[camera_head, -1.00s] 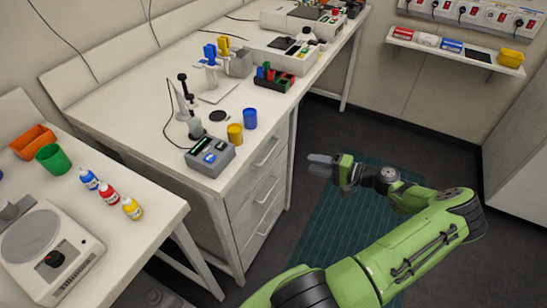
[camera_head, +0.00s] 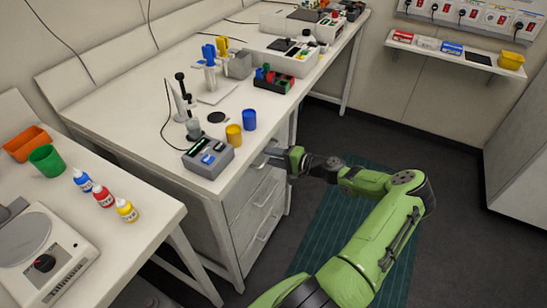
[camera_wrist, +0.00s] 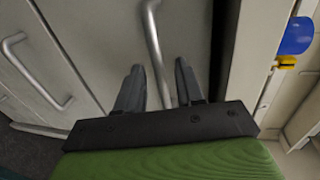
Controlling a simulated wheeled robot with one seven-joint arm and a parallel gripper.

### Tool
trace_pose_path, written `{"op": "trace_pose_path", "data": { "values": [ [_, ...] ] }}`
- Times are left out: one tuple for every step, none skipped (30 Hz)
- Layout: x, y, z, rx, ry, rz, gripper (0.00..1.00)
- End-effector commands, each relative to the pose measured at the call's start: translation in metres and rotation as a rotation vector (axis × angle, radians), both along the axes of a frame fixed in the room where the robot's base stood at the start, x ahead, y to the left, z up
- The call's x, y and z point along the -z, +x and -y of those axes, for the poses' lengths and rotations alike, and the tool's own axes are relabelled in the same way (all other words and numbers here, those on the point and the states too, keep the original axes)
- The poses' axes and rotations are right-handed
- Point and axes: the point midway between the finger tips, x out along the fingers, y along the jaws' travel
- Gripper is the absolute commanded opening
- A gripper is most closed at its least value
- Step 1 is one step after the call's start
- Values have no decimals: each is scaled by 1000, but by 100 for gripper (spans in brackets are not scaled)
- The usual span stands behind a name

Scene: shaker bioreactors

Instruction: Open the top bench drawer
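The bench drawer unit (camera_head: 233,226) has three stacked grey drawers, all looking shut. My gripper (camera_head: 270,157) is at the front of the top drawer, level with its bar handle, and partly covers it in the head view. In the wrist view, the silver top handle (camera_wrist: 154,45) runs between the two dark fingers of my gripper (camera_wrist: 158,82). The fingers are apart, one on each side of the bar, and the gap to the bar is visible on both sides.
The lower handles (camera_head: 266,193) stick out below my gripper. A grey device (camera_head: 208,157), a yellow cup (camera_head: 234,135) and a blue cup (camera_head: 249,119) stand near the bench edge above. The floor with a green mat (camera_head: 322,222) is clear in front of the drawers.

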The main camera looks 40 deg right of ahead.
Motion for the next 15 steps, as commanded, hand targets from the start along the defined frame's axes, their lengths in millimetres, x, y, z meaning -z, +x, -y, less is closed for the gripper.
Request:
{"op": "trace_pose_path", "data": {
  "values": [
    [0,0,0,0,0,0,37],
    [0,0,0,0,0,0,34],
    [0,0,0,0,0,0,28],
    [0,0,0,0,0,0,23],
    [0,0,0,-1,0,0,19],
    [0,0,0,-1,0,0,13],
    [0,0,0,-1,0,0,8],
    [0,0,0,-1,0,0,3],
    [0,0,0,-1,0,0,0],
    [0,0,0,-1,0,0,0],
    [0,0,0,-1,0,0,0],
    [0,0,0,-1,0,0,0],
    [0,0,0,-1,0,0,0],
    [0,-1,0,-1,0,0,0],
    [0,-1,0,-1,0,0,0]
  ]
}}
